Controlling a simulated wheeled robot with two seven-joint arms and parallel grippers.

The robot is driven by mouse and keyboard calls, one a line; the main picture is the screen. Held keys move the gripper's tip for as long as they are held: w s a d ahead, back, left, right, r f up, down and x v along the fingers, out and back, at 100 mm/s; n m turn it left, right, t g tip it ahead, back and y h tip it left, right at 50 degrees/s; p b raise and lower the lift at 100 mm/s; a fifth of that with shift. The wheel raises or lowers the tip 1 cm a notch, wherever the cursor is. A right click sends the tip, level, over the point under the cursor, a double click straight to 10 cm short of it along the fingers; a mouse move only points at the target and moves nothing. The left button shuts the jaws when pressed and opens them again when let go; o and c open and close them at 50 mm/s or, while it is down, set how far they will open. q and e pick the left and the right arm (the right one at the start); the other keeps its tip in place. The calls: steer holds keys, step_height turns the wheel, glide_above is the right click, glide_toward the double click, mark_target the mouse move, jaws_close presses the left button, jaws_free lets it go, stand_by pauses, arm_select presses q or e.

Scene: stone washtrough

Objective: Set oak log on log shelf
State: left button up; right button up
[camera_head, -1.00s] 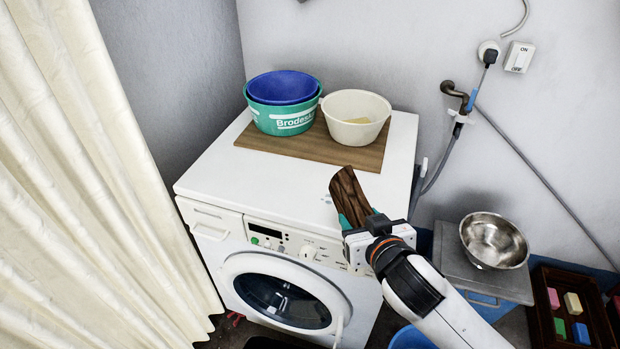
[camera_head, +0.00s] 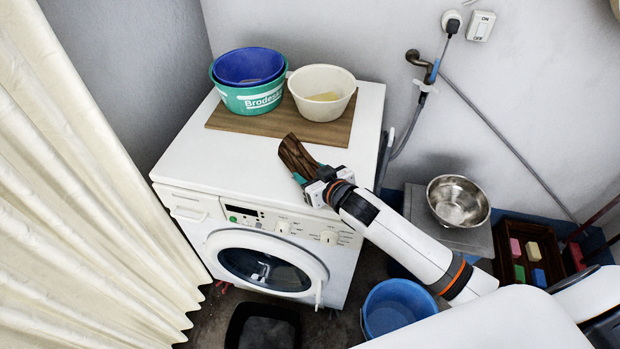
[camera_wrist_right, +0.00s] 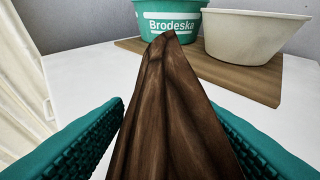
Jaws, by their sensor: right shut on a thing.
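My right gripper (camera_head: 311,173) is shut on the oak log (camera_head: 295,155), a dark brown, split piece of wood. It holds the log over the front right of the washing machine's white top. In the right wrist view, the log (camera_wrist_right: 170,115) sits between the two green ribbed fingers and points away toward the bowls. Whether the log touches the top is not clear. I see nothing that is plainly a log shelf; a flat brown wooden board (camera_head: 225,119) lies on the machine behind the log. My left gripper is not in view.
The washing machine (camera_head: 185,160) has free white top left and front of the board. A blue and green tub pair (camera_head: 252,98) and a cream bowl (camera_head: 322,105) stand on the board. A metal bowl (camera_head: 458,200), blue bucket (camera_head: 395,308) and curtain (camera_head: 80,190) surround it.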

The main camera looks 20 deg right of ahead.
step_height(320, 180, down, 2)
steer(key=shift+f, duration=0.1)
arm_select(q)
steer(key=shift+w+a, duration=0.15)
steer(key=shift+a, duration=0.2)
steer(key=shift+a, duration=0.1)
arm_select(e)
steer(key=shift+f, duration=0.1)
steer(key=o, duration=1.3)
steer(key=shift+f, duration=0.1)
